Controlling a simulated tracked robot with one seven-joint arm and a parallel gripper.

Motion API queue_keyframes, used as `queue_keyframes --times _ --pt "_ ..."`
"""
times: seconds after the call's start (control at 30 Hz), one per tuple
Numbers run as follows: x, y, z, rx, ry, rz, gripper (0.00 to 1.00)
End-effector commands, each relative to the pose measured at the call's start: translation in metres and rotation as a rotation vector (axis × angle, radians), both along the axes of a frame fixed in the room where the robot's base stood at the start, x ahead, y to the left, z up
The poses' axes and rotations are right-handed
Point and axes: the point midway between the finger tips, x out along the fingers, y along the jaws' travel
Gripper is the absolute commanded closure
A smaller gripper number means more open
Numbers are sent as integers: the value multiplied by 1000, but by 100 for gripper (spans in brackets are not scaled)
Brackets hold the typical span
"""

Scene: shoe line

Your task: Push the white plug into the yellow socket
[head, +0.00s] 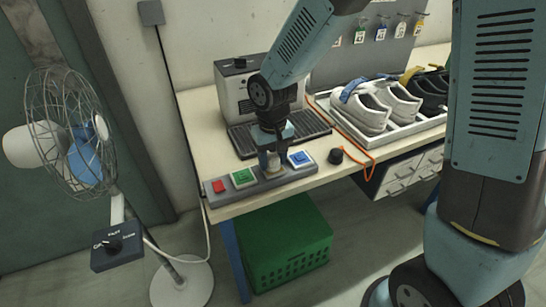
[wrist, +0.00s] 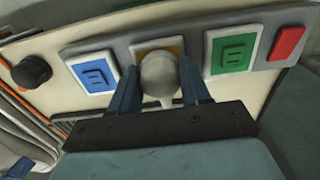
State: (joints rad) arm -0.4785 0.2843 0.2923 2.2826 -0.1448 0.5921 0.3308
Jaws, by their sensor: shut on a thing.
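My gripper (head: 269,153) points down at the socket strip on the front edge of the bench. In the wrist view my gripper (wrist: 160,88) is shut on the white plug (wrist: 160,72), a rounded pale piece between its two blue fingers. The yellow socket (wrist: 146,46) shows just behind the plug, partly covered by it. The plug also shows in the head view (head: 269,160), small and partly hidden by the gripper. I cannot tell whether the plug touches the socket or how deep it sits.
The strip carries a blue socket (head: 300,159), a green socket (head: 242,178) and a red switch (head: 219,186). A black knob (head: 335,156) stands right of it. Behind are a grey machine (head: 243,88) and a shoe tray (head: 376,136). A caged fan (head: 70,130) stands left.

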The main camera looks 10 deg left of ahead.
Motion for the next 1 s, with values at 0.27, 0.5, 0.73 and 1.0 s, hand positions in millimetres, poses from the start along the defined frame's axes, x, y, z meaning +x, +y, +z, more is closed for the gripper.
queue_keyframes --times 0.27,0.5,0.73,1.0 --pt "0 0 -2 0 0 0 100" --pt "0 0 -2 0 0 0 40" --pt "0 0 -2 0 0 0 24" --pt "0 0 2 1 -1 0 24"
